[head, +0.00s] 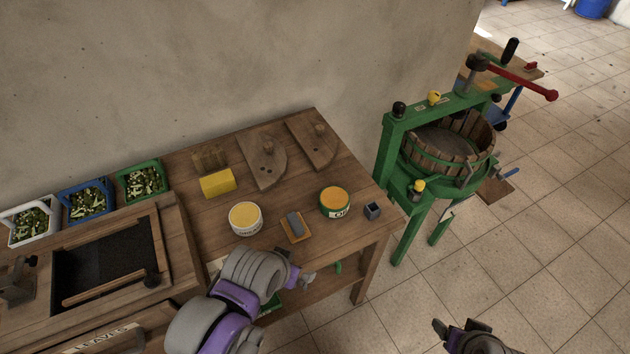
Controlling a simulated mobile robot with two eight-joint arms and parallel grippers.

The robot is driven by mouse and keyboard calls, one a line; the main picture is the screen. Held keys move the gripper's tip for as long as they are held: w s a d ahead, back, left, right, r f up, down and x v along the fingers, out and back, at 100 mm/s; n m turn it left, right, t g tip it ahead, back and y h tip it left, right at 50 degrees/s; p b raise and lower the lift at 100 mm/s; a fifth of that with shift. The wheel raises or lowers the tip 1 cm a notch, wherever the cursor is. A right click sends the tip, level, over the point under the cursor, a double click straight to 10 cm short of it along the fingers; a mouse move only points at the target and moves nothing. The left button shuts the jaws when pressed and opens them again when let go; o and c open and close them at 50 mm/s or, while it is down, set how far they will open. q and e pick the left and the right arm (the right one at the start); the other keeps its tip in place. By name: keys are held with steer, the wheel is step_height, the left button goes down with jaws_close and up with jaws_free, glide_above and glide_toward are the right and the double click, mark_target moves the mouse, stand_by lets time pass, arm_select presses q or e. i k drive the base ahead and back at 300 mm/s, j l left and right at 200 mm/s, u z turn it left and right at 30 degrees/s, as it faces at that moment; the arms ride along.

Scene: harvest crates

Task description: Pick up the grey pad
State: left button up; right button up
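The grey pad (295,222) is a small slab lying on a flat orange-brown holder (287,236) on the wooden table. It sits between two round tubs. My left gripper (305,279) is at the table's front edge, below the pad in the picture and apart from it. Its fingers are small and partly hidden by my wrist, so I cannot tell whether they are open or shut. My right gripper (440,328) is at the bottom edge over the floor, away from the table, and partly cut off.
A white tub (245,231) stands left of the pad, a green tub (334,213) right, then a small dark box (372,211). A yellow block (217,183) and wooden boards (262,166) lie behind. A green press (388,150) stands right of the table (352,240).

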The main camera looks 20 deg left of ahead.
mark_target(294, 226)
steer(key=i+l+u, duration=0.15)
steer(key=u, duration=0.15)
steer(key=i+l+u, duration=0.15)
steer(key=l+u, duration=0.15)
steer(key=i+l+u, duration=0.1)
steer(key=l+u, duration=0.5)
steer(key=l, duration=0.15)
steer(key=i, duration=0.05)
